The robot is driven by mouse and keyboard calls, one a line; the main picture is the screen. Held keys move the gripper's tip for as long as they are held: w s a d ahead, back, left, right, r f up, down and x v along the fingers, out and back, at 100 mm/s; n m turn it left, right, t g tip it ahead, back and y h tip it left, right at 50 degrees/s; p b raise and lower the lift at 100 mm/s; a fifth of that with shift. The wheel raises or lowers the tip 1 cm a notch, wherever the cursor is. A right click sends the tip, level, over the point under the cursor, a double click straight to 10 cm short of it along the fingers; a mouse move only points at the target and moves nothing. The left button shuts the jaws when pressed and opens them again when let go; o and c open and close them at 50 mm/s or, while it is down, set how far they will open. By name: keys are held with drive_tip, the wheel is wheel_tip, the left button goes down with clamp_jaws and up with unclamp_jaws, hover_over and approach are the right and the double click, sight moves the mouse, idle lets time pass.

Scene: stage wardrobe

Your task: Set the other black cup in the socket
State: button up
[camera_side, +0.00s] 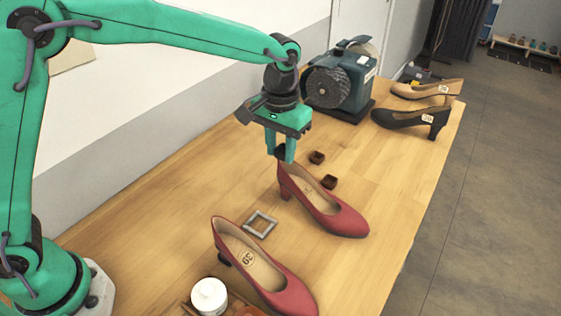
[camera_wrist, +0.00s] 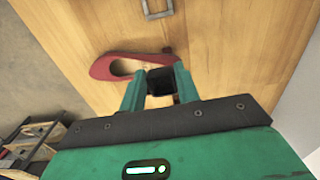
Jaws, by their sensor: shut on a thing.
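My gripper (camera_side: 281,156) is shut on a small black cup (camera_wrist: 160,80), which shows between the fingers in the wrist view. In the side view the cup is a dark block at the fingertips, just above and behind the heel end of the far red shoe (camera_side: 340,217). A grey square frame (camera_side: 260,223), which looks like the socket, lies flat on the table between the two red shoes. Its inside looks empty. It also shows at the top edge of the wrist view (camera_wrist: 157,15). The near red shoe (camera_side: 285,287) has a dark piece at its heel.
A white jar (camera_side: 209,296) is at the near edge. A green machine (camera_side: 340,83) and black and tan shoes (camera_side: 410,119) are at the back. The table's left part is clear.

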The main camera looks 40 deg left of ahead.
drive_tip(key=s+a, duration=0.1)
drive_tip(key=s, duration=0.7)
hover_over(256, 229)
wheel_tip(256, 229, down, 9)
drive_tip(key=shift+f, duration=0.25)
idle(0.3)
drive_tip(key=shift+f, duration=2.6)
drive_tip(key=shift+f, duration=0.5)
idle(0.7)
drive_tip(key=o, duration=1)
drive_tip(key=shift+r, duration=0.2)
drive_tip(key=shift+r, duration=3.3)
